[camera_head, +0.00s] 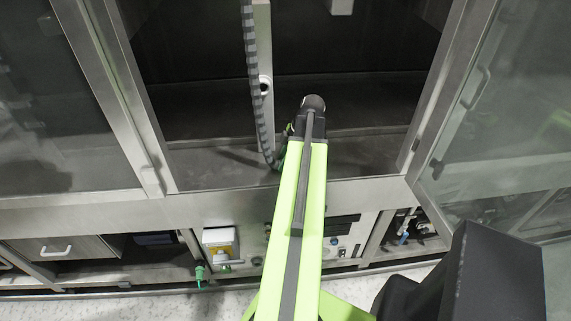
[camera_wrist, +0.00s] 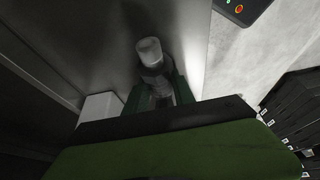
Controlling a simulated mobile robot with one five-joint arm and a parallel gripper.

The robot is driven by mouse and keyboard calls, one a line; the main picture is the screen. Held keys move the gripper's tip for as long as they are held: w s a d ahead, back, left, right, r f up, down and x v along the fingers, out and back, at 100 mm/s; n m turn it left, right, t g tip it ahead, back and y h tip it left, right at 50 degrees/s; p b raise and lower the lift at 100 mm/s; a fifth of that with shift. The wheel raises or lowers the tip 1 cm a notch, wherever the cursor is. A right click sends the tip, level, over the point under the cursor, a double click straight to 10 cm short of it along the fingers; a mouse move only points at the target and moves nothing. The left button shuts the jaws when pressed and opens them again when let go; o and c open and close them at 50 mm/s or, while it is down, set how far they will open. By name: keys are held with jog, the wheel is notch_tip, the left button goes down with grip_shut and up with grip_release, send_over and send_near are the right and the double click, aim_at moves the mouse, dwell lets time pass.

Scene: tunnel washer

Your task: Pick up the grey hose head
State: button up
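The grey ribbed hose (camera_head: 256,85) hangs down inside the open washer in the head view. Its lower end curves toward my arm and is partly hidden there. In the wrist view, a grey cylindrical piece with a dark collar, apparently the hose head (camera_wrist: 149,51), stands out beyond my gripper (camera_wrist: 156,92). The dark green fingers lie on either side of its lower part. The view is dim, and I cannot tell whether the fingers press on it. In the head view my arm covers most of the gripper; only bits of green show beside the hose.
The washer's steel frame (camera_head: 128,100) stands left of the opening. A glass door (camera_head: 500,110) stands at the right. Below the opening is a steel sill (camera_head: 220,203) with a control panel (camera_head: 343,226). A drawer (camera_head: 62,248) sits lower left. The wrist view shows a panel with buttons (camera_wrist: 240,9).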

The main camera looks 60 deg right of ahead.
grip_shut()
dwell(0.6)
